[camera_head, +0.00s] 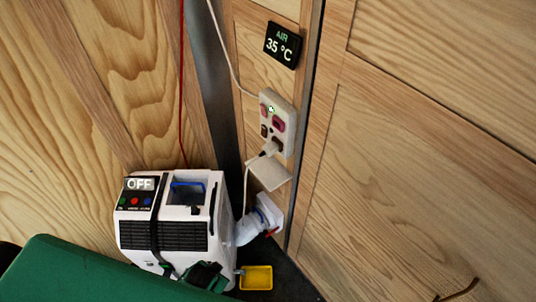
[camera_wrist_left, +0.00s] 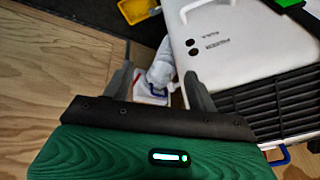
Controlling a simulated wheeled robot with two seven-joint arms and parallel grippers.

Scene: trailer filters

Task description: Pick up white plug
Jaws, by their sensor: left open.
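The white plug (camera_head: 271,148) sits at the lower socket of a pale outlet panel (camera_head: 280,112) on the wooden wall. A cable runs from it down towards the white filter unit (camera_head: 195,215). My left gripper shows in the left wrist view (camera_wrist_left: 160,88), with two dark fingers spread apart and nothing between them that I can tell is held. The white hose (camera_wrist_left: 160,72) shows beyond the fingers. The plug does not show clearly in that view. A green part of my arm fills the lower left of the head view; the fingertips are not visible there. My right gripper is not in view.
A small white shelf (camera_head: 270,173) juts out below the plug. The unit, with an OFF display (camera_head: 140,184), stands beneath, joined by the hose to a wall port (camera_head: 268,212). A yellow tray (camera_head: 256,278) lies on the dark floor. An AIR display (camera_head: 283,45) hangs above.

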